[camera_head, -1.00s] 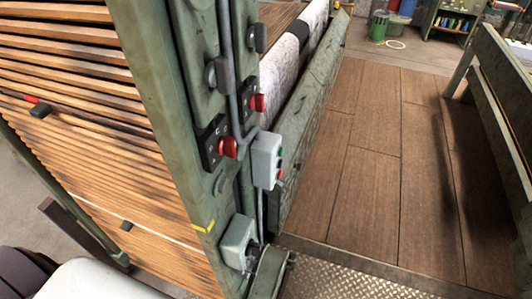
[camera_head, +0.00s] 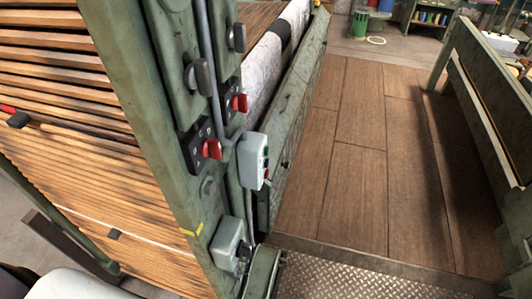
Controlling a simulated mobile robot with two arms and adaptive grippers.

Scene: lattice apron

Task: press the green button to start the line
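A small grey control box (camera_head: 252,161) is fixed to the side of the green machine post. Its right face carries a small green button (camera_head: 266,152), with a dark spot just below it and a red button (camera_head: 267,174) lower down. The face is seen at a steep angle, so the buttons look small. Neither of my grippers shows in the head view.
The green post (camera_head: 150,110) bears red rotary switches (camera_head: 211,149), dark knobs and a lower grey box (camera_head: 227,242). Wooden slats (camera_head: 80,150) fill the left. A wooden floor (camera_head: 370,160) lies open at right, bordered by a green frame (camera_head: 480,90). Metal tread plate (camera_head: 340,280) is at the bottom.

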